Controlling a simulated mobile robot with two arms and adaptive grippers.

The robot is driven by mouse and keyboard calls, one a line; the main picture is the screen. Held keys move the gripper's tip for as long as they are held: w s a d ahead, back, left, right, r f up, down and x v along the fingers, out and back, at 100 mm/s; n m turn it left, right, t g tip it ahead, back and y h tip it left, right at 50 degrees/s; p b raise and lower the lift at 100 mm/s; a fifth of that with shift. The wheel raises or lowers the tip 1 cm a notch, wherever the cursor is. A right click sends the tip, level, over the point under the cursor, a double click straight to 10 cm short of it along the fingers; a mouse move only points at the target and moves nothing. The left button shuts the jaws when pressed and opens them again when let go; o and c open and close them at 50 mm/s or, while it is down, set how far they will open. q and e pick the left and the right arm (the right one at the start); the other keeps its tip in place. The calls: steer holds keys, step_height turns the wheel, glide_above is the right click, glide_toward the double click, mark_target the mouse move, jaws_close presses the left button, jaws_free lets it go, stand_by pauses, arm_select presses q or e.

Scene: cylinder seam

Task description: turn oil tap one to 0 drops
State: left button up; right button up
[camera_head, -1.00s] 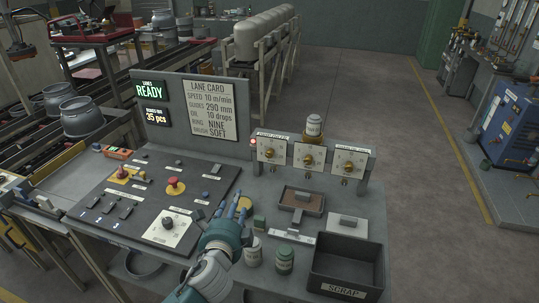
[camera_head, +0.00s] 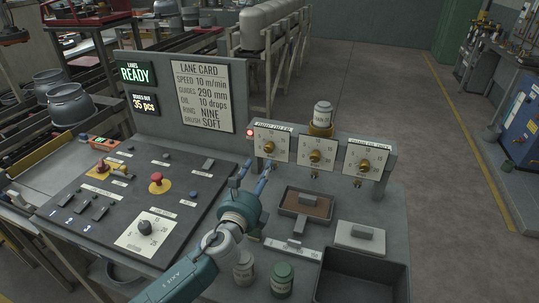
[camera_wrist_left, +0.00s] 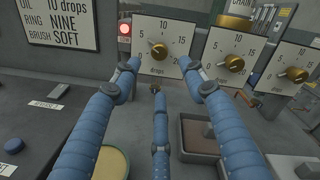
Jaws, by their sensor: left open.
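The leftmost of three white dial plates, with a brass tap knob (camera_head: 269,147), stands on the raised panel at the back of the console. In the left wrist view this knob (camera_wrist_left: 158,51) is straight ahead, its plate marked in drops. Its pointer seems to lean to the upper left; I cannot read the exact value. My left gripper (camera_head: 254,178) is open and empty, in front of and below this dial. In the left wrist view its blue fingers (camera_wrist_left: 157,75) are spread either side of the knob, apparently not touching it. My right gripper is not in view.
The middle knob (camera_head: 315,156) and right knob (camera_head: 364,165) sit close beside. A red lamp (camera_head: 250,135) is left of the dials. A jar (camera_head: 322,113) stands above the panel. A brown tray (camera_head: 305,204) and dark bin (camera_head: 362,278) lie to the right.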

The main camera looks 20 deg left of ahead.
mark_target(268, 151)
arm_select(q)
steer(key=w, duration=0.9)
steer(key=shift+w+a+r+p, duration=0.1)
steer(key=shift+w+p, duration=0.05)
steer(key=shift+p, duration=0.2)
steer(key=shift+w, duration=0.5)
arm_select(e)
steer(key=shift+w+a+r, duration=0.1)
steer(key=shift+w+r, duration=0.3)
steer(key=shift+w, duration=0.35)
arm_select(q)
jaws_close()
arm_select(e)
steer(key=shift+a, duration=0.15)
